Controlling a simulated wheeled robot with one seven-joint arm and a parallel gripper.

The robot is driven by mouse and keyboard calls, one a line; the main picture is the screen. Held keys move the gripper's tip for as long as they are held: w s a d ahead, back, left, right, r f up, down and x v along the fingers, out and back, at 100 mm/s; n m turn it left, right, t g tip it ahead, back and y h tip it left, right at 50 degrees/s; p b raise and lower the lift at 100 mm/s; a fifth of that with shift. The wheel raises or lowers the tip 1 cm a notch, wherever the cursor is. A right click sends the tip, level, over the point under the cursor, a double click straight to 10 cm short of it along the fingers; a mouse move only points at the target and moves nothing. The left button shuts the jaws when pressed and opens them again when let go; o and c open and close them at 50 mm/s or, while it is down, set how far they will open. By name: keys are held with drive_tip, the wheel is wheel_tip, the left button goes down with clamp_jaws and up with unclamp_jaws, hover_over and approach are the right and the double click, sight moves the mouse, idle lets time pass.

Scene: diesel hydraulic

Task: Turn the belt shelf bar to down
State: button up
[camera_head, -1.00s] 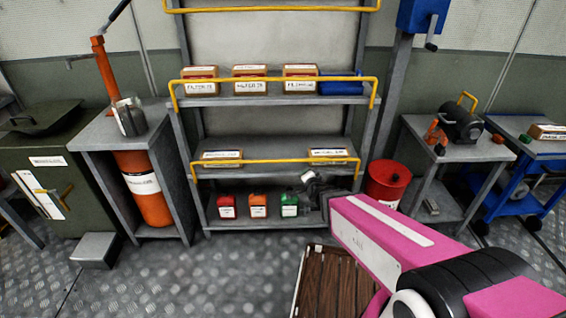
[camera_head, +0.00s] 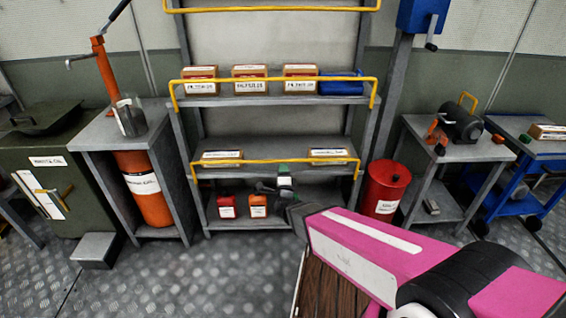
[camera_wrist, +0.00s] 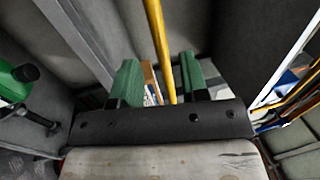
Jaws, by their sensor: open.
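Yellow bars run across the shelf rack. The bar at the middle shelf (camera_head: 235,162), which I take to be the belt shelf bar, crosses in front of two labelled boxes (camera_head: 221,154) (camera_head: 328,154); their print is too blurred to read. My gripper (camera_head: 284,170) is at this bar, right of its middle. In the wrist view the yellow bar (camera_wrist: 158,35) runs between the two green fingers of my gripper (camera_wrist: 162,80). The fingers are apart, with gaps on both sides of the bar; contact is not visible.
Another yellow bar (camera_head: 275,79) guards the upper shelf with several boxes. Red (camera_head: 227,206) and orange (camera_head: 258,206) canisters stand on the bottom shelf. A green canister (camera_wrist: 18,80) is at the wrist view's left. A red drum (camera_head: 386,187) stands right of the rack.

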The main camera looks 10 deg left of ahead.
sight(283, 161)
drive_tip(key=x, duration=0.5)
drive_tip(key=shift+w+a+r, duration=0.1)
drive_tip(key=shift+w, duration=0.3)
clamp_jaws()
